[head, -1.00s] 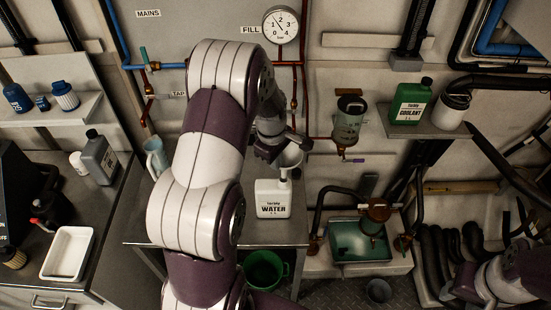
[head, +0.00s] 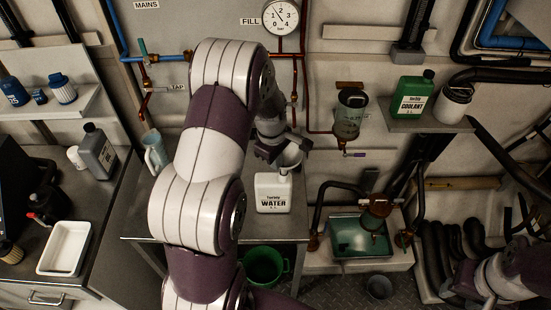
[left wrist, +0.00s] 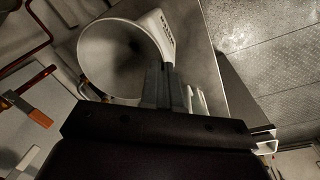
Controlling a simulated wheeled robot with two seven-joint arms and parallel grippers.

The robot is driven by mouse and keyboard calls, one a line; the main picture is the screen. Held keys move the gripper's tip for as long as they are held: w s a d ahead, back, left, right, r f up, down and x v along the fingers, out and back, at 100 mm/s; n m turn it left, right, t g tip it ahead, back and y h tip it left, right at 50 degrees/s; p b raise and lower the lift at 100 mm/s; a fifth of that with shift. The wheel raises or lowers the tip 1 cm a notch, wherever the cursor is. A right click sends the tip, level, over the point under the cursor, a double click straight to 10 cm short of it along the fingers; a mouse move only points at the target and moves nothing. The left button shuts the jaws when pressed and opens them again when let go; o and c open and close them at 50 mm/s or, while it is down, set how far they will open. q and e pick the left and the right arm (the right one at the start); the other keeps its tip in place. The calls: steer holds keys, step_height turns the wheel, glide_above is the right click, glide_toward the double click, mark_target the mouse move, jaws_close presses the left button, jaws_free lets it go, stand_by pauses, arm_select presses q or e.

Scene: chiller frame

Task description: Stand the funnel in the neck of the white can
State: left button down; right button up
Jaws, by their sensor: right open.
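The white can (head: 272,196), labelled WATER, stands upright on the steel bench. The grey funnel (head: 291,158) is right above the can's neck, wide mouth up. My left gripper (head: 277,151) is at the funnel's left side. In the left wrist view the funnel (left wrist: 112,62) fills the upper left, and the can (left wrist: 161,27) shows behind it. My left gripper's fingers (left wrist: 165,85) are close together at the funnel's rim and appear shut on it. The spout's end is hidden, so I cannot tell whether it is inside the neck. My right gripper (head: 457,291) is open, low at the right.
A clear jug (head: 154,152) stands on the bench at left, partly behind my left arm. A green bucket (head: 265,266) is below the bench. A filter bowl (head: 350,115) hangs on the wall to the right. A green coolant can (head: 411,97) stands on a shelf.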

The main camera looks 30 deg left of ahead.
arm_select(q)
steer(key=shift+f, duration=0.2)
steer(key=c, duration=1.3)
jaws_free()
step_height(320, 180, up, 13)
steer(key=s+b, duration=0.1)
steer(key=b, duration=0.2)
steer(key=shift+s+f+b, duration=0.2)
steer(key=shift+b, duration=0.1)
